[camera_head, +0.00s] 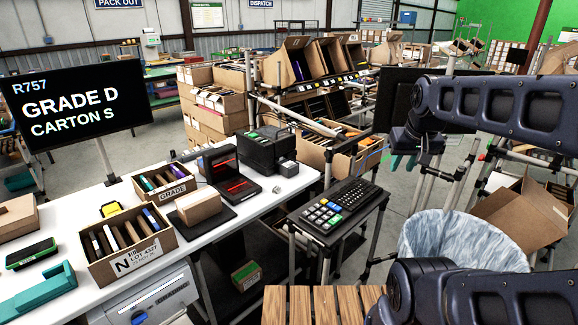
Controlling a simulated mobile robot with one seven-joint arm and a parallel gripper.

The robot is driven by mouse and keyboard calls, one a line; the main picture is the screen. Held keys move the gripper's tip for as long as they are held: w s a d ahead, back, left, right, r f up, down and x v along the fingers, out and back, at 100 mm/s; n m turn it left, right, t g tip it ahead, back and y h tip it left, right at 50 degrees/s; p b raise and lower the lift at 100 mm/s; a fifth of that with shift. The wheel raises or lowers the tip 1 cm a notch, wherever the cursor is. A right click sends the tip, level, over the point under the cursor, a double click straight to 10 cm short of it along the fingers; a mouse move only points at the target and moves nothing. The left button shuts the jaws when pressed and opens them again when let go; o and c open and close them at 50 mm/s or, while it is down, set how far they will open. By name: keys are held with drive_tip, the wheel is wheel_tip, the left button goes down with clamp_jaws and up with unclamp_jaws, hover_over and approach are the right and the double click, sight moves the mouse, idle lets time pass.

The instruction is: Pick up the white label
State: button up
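A white label (138,257) printed with a large N and a lot number is on the front of an open brown carton (166,240). The carton stands on the white table at the lower left and holds several upright items. A smaller pale label (172,190) reading GRADE is on another open carton behind it. My arm reaches in from the right, well away from both labels. Its far end is dark and small beside the stand at the upper right. I cannot make out whether its fingers are open or shut.
The white table (232,219) also bears a black device (228,172), a brown block (198,206), a green-screened handheld (31,253) and a teal tray (38,292). A keypad stand (336,208) and a lined bin (455,240) stand to the right. A monitor (75,103) rises behind the table.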

drive_tip(key=w+a+r+m+g, duration=0.1)
drive_tip(key=w+a+m, duration=0.15)
drive_tip(key=w, duration=0.85)
drive_tip(key=w+a+r+m+g, duration=0.1)
drive_tip(key=w+a, duration=0.3)
drive_tip(key=w, duration=0.6)
drive_tip(key=w+a+r+m, duration=0.1)
drive_tip(key=w+a, duration=0.3)
drive_tip(key=w, duration=0.7)
drive_tip(key=w+a+f+m+g, duration=0.3)
drive_tip(key=w+a+f+m, duration=0.2)
drive_tip(key=w+a+f, duration=1.5)
drive_tip(key=shift+n, duration=0.25)
drive_tip(key=shift+w+d+f, duration=0.25)
drive_tip(key=shift+w+f, duration=0.05)
drive_tip(key=shift+f, duration=1.6)
drive_tip(key=shift+w+d+f, duration=0.3)
drive_tip(key=shift+w+f, duration=0.05)
drive_tip(key=shift+f, duration=1.6)
drive_tip(key=shift+w+d+f, duration=0.25)
drive_tip(key=shift+w+f, duration=0.05)
drive_tip(key=shift+f, duration=1.6)
clamp_jaws()
